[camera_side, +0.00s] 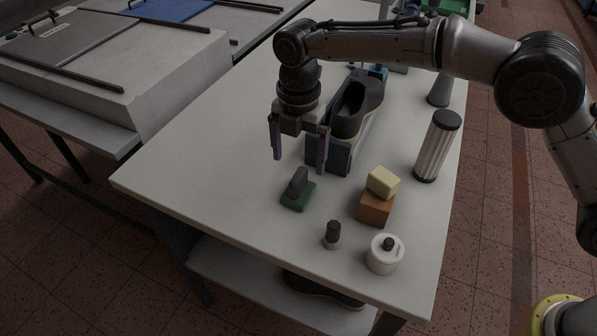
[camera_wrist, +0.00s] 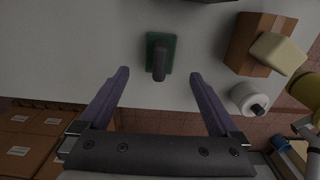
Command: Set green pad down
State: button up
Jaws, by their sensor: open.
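The green pad (camera_side: 298,195) lies flat on the white table, with a dark grey upright handle (camera_side: 298,180) on top. In the wrist view the green pad (camera_wrist: 169,42) is ahead of the fingertips, roughly centred between them. My gripper (camera_side: 298,162) is open and empty, with its two purple fingers spread wide. It hangs above the table, just above and behind the pad in the side view. It also shows in the wrist view (camera_wrist: 160,75), where its fingers do not touch the pad or its handle.
A dark shoe (camera_side: 355,105) on a grey stand is close behind my gripper. To the right are an orange-brown block (camera_side: 375,209) with a yellow block (camera_side: 383,182) on it, and a ribbed metal cylinder (camera_side: 437,150). A small dark-capped bottle (camera_side: 333,236) and white jar (camera_side: 384,257) stand in front.

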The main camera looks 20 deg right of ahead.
aim_at(299, 174)
jog(key=shift+r, duration=1.75)
jog(key=s+d+r+m+t, duration=0.1)
jog(key=s+d+r+m, duration=0.5)
jog(key=d, duration=0.5)
jog(key=s+d+r+m+t, duration=0.2)
jog(key=s+d+r+m, duration=0.2)
jog(key=d+r+m, duration=0.45)
jog(key=s+d+f+m+t, duration=0.1)
jog(key=s+d+f+m, duration=0.2)
jog(key=s+d+m, duration=0.3)
jog(key=s+d+f+m+t, duration=0.1)
jog(key=s+d+f+m, duration=0.3)
jog(key=s, duration=1)
jog(key=d+m, duration=0.2)
jog(key=d, duration=0.1)
jog(key=shift+s+d+f+t, duration=0.2)
jog(key=shift+s+t, duration=0.1)
